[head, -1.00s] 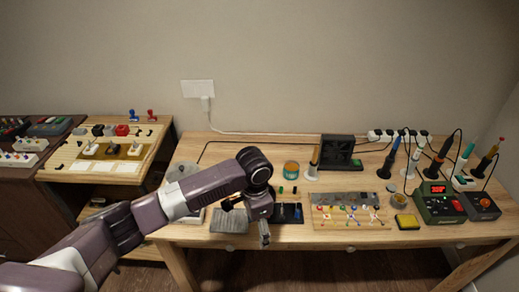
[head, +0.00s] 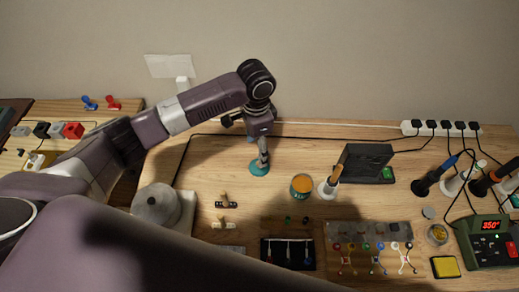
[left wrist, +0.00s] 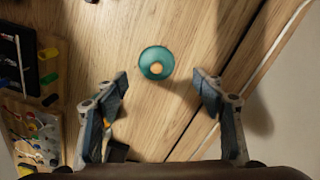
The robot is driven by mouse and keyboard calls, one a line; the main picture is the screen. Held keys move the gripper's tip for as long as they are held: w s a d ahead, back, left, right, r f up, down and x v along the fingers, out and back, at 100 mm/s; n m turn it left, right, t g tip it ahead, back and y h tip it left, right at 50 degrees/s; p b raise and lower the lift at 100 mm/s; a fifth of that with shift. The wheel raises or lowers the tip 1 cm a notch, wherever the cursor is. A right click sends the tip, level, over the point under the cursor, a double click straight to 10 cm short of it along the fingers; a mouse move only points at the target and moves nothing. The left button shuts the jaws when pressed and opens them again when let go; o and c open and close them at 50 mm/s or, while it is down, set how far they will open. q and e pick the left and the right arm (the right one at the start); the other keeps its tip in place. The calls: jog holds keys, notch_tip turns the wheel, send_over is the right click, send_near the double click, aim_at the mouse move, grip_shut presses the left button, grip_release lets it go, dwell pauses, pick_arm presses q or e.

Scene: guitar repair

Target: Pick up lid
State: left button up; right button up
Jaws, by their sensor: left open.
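A round teal lid (head: 259,167) with a small light knob lies on the wooden workbench, left of an open jar with orange contents (head: 302,185). My left gripper (head: 262,153) points down above the lid and hides part of it in the head view. In the left wrist view the lid (left wrist: 148,57) shows whole, just beyond the fingertips and between their lines. The left gripper (left wrist: 164,88) is open, with nothing between its fingers. I cannot tell the exact height above the lid. My right gripper is not in view.
A round grey metal pot (head: 157,204) stands left on the bench. A dark box-shaped device (head: 364,161) and a wood-handled tool in a white stand (head: 329,188) stand right of the jar. A black cable runs behind the lid. The bench around the lid is clear.

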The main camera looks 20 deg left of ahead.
pick_arm(q)
jog(key=shift+f, duration=0.35)
jog(key=shift+s+d+f+p, duration=0.15)
jog(key=shift+s+f+p, duration=0.1)
jog(key=shift+f, duration=0.35)
jog(key=shift+s+d+f+p, duration=0.1)
jog(key=shift+f+p, duration=0.1)
jog(key=shift+f, duration=0.35)
jog(key=f, duration=0.4)
jog(key=shift+w+d+p, duration=0.15)
jog(key=shift+w+p, duration=0.1)
jog(key=shift+p, duration=0.1)
jog(key=shift+f, duration=0.25)
jog(key=c, duration=1.1)
jog(key=shift+s, duration=0.1)
jog(key=shift+c, duration=0.5)
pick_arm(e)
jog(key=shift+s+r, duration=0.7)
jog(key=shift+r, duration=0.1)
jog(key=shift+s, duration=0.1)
